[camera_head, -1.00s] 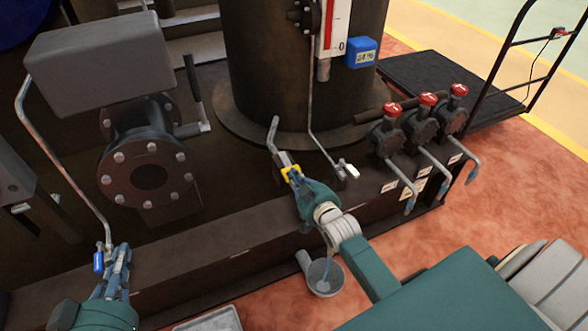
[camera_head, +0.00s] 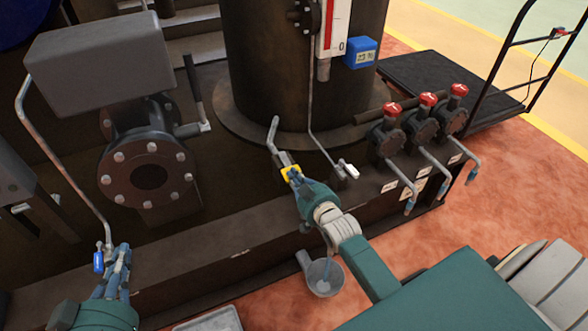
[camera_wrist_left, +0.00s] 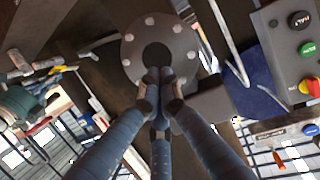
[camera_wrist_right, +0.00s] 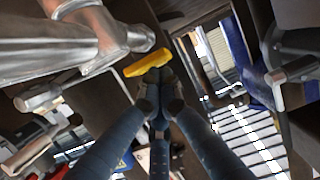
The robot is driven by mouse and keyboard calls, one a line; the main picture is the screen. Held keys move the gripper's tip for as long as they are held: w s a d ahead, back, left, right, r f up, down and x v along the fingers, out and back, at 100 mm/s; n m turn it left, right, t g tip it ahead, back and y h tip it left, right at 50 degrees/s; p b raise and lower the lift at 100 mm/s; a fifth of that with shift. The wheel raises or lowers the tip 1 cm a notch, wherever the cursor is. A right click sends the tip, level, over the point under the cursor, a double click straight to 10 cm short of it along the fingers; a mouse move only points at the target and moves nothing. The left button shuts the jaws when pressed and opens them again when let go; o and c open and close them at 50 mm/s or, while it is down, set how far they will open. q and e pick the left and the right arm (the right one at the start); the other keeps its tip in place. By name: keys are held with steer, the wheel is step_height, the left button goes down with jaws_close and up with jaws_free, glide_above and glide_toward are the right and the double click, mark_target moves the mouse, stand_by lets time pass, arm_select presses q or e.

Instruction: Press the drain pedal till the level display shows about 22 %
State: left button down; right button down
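The level display (camera_head: 361,53) is a blue box beside the tank; its figures are too blurred to read surely. A yellow-ended piece (camera_head: 290,172), apparently the drain pedal, sits at the foot of the tank. My right gripper (camera_head: 297,181) is at it from the front. In the right wrist view its fingertips are together right at the yellow piece (camera_wrist_right: 147,62), seemingly touching it but not around it. My left gripper (camera_head: 122,254) is at the lower left, beside a blue-handled valve (camera_head: 98,261). In the left wrist view its fingertips (camera_wrist_left: 159,76) are together and empty.
A grey cup-shaped vessel (camera_head: 323,275) with something bluish inside is below my right arm. Several valves with red knobs, one here (camera_head: 428,99), stand to the right. A flanged pipe (camera_head: 150,175) is at the left. A black trolley (camera_head: 430,80) stands at the back right.

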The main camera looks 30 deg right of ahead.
stand_by(0.4)
